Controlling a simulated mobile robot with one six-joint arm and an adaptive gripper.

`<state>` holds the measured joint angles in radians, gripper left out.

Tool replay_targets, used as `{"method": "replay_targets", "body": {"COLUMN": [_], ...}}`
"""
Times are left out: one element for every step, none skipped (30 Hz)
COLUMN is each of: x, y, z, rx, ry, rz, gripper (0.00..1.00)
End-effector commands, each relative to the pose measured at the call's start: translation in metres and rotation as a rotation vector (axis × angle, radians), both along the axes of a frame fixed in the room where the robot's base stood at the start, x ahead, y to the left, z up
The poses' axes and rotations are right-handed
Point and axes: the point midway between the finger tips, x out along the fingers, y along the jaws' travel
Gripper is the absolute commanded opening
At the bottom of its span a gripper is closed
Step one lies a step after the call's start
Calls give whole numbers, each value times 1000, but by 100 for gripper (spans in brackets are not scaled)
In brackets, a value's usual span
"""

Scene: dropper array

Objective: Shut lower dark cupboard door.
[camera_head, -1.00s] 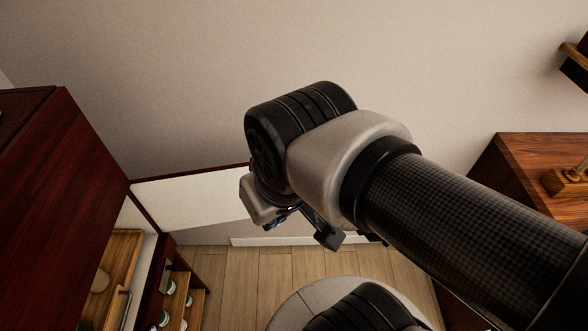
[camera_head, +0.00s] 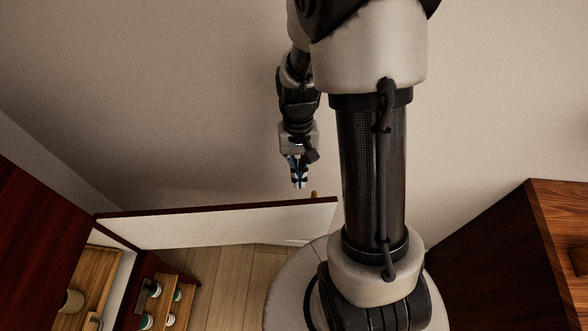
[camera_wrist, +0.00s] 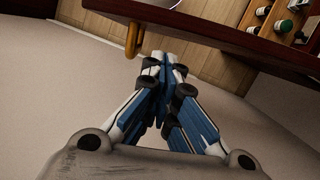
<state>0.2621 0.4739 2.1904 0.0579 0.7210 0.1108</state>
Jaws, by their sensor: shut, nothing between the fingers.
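The cupboard door (camera_head: 220,226) stands wide open in the head view, its pale inner face toward the camera and its dark red edge on top. It is hinged at the left on the dark cupboard (camera_head: 35,215). A brass handle (camera_head: 314,194) shows behind its free end; the handle also shows in the wrist view (camera_wrist: 132,40) under the dark door edge (camera_wrist: 210,35). My gripper (camera_head: 299,186) is shut and empty, beyond the door on its outer side, near the handle. In the wrist view its fingertips (camera_wrist: 165,58) are just right of the handle; contact cannot be told.
Inside the open cupboard are wooden shelves (camera_head: 165,285) with several small white and green containers. A wooden cabinet (camera_head: 500,245) stands at the right. Wood floor (camera_head: 225,285) shows below the door, and a plain wall is behind.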

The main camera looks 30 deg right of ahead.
Motion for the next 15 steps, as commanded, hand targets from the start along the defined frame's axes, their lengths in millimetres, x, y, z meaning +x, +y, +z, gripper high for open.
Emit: {"method": "replay_targets", "body": {"x": [-3,-4,-5,-7,-8,-10,-11,-12,-14,-15,-16,-17,-17,-18,-18], "y": [1,2,2,3,3,4,5,5,6,6,7,7,8,8,8], "z": [-10,-15,-23,-29,-34,-42,-47,-53,-59,-63,-67,-72,-76,-78,-81], "rx": [0,0,0,1,1,1,0,0,0,0,0,0,0,-1,-1], "ry": [3,3,3,4,4,4,3,3,2,1,2,2,1,0,0], "rz": [0,0,0,0,0,0,0,0,0,0,0,0,0,0,0], "gripper": [0,0,0,0,0,0,0,0,0,0,0,0,0,0,0]}}
